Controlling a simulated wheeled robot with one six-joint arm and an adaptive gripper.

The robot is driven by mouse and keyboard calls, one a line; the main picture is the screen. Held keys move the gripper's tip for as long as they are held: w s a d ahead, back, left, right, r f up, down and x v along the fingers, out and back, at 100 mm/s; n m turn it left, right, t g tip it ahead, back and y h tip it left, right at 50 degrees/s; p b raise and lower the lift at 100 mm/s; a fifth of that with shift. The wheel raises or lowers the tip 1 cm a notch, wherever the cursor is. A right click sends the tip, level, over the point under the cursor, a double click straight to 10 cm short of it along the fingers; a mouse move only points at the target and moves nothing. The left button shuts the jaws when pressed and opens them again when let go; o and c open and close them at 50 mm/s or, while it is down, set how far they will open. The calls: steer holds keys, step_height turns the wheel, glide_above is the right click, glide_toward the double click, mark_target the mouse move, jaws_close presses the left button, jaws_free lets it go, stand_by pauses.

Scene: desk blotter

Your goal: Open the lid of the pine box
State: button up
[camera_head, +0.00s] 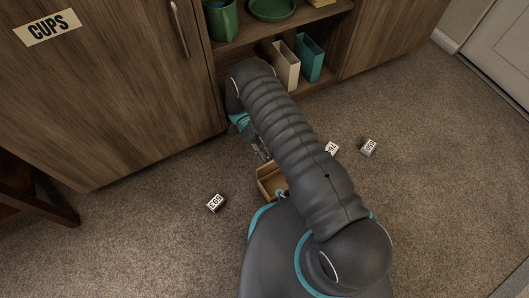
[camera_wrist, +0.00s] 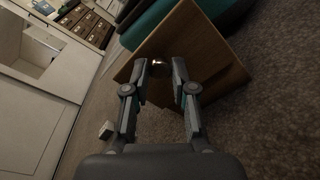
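The pine box (camera_head: 266,184) is on the carpet in the head view, partly hidden behind my arm. In the wrist view it shows as tilted brown wooden panels (camera_wrist: 205,45) just beyond my fingers. A small shiny metal knob (camera_wrist: 157,65) on the wood appears between the fingertips. My gripper (camera_wrist: 159,70) is open, with a gap between its two fingers. Whether either finger touches the knob is unclear. In the head view my gripper (camera_head: 263,153) is at the box's far side, mostly covered by the arm. How far the lid is raised cannot be told.
Small labelled blocks lie on the carpet: one left of the box (camera_head: 215,203), one right of my arm (camera_head: 332,148) and one farther right (camera_head: 368,147). A wooden cabinet (camera_head: 120,90) with an open shelf stands behind. Carpet at the right is clear.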

steer(key=shift+o, duration=1.4)
steer(key=shift+r, duration=0.1)
step_height(320, 180, up, 10)
